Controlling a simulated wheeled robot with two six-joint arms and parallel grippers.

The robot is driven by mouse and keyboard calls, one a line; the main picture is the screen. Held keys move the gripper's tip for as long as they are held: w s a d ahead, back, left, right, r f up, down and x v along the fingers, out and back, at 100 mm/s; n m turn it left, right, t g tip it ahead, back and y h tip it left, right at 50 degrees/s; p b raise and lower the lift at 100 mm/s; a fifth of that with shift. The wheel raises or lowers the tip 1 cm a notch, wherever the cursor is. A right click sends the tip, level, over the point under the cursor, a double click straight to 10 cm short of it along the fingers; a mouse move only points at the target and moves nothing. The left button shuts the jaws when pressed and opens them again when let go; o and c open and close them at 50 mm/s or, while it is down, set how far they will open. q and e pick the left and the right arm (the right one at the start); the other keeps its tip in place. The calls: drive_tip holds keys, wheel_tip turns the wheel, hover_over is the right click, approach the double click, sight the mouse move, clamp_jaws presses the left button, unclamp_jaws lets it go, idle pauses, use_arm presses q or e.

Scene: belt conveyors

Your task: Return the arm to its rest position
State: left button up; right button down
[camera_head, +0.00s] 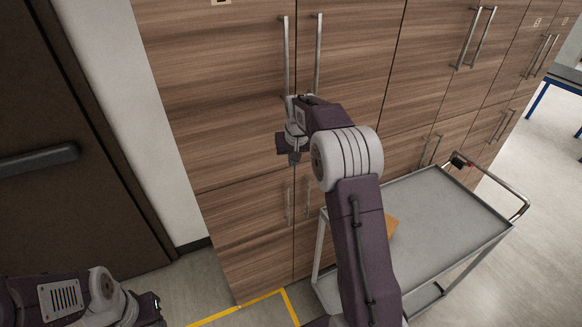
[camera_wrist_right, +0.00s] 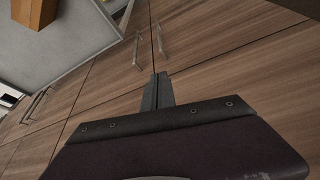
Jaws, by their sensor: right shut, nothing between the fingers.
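My right arm reaches up the middle of the head view. Its gripper (camera_head: 292,157) hangs in front of the wooden cabinet (camera_head: 220,110), below the long upper door handles. In the right wrist view the right gripper's fingers (camera_wrist_right: 158,92) are together with nothing between them, and cabinet doors lie behind them. My left arm (camera_head: 80,300) shows at the bottom left of the head view, folded low. I cannot make out its fingers there.
A grey cart (camera_head: 445,205) stands at the right, close to the cabinet, with a brown box (camera_head: 390,226) on it, partly hidden by my right arm. The box also shows in the wrist view (camera_wrist_right: 40,10). A dark door (camera_head: 70,150) is at the left. Yellow tape (camera_head: 240,308) marks the floor.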

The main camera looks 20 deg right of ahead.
drive_tip(key=s+a+f+n+b, duration=0.2)
drive_tip(key=s+a+f+b, duration=0.3)
drive_tip(key=s+a+b, duration=0.25)
drive_tip(key=s+a+f+g+b, duration=0.1)
drive_tip(key=s+a+f, duration=0.1)
drive_tip(key=s+f, duration=0.4)
drive_tip(key=s+a+f+g+y+b, duration=0.1)
drive_tip(key=s+f, duration=0.6)
drive_tip(key=s, duration=0.8)
drive_tip(key=shift+s+a+f+n+g, duration=0.2)
drive_tip(key=shift+s+a+n+g, duration=0.15)
drive_tip(key=shift+a, duration=0.25)
